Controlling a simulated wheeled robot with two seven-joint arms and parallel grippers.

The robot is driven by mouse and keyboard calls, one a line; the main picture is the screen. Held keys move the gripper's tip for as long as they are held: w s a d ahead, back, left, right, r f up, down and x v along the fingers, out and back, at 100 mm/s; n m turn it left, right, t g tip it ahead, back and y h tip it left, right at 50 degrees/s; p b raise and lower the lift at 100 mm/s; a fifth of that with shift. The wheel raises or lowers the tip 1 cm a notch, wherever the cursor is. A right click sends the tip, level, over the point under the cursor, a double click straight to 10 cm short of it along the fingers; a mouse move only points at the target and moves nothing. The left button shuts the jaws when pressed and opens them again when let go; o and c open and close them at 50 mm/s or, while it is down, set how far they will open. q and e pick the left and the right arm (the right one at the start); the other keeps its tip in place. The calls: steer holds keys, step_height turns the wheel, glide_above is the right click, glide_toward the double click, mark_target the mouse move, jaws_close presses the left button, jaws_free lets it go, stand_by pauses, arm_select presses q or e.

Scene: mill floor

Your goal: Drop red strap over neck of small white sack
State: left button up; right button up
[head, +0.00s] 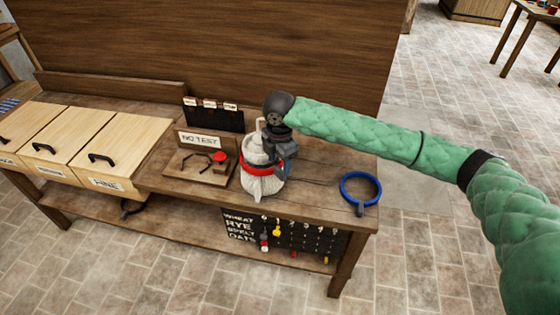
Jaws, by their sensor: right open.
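A small white sack (263,187) stands upright on the wooden bench, right of the middle. The red strap (258,170) lies around the sack, below its pointed top, and its far side is hidden. My right gripper (279,163) is open just above and at the right side of the strap, close against the sack. It hides part of the sack's neck, and I cannot tell whether its fingers touch the strap. My left gripper is out of view.
A blue ring with a tab (345,194) lies on the bench (318,180) to the right. A wooden stand with a red knob (219,158) and a "NO TEST" sign (200,140) stand left of the sack. Wooden bins (119,155) fill the left end. A tall wooden panel rises behind.

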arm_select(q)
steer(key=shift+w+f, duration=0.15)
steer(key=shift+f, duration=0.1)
arm_select(e)
steer(key=shift+s+f, duration=0.2)
steer(key=shift+f, duration=0.45)
steer(key=shift+s+f, duration=0.2)
steer(key=shift+f, duration=0.4)
steer(key=r, duration=0.2)
steer(key=w+r+p, duration=0.1)
steer(key=r, duration=0.3)
steer(key=shift+w+a, duration=0.25)
steer(key=shift+w, duration=0.05)
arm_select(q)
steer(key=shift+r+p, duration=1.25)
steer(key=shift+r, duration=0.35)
arm_select(e)
step_height(320, 180, up, 10)
steer(key=shift+s, duration=0.2)
steer(key=shift+d, duration=0.1)
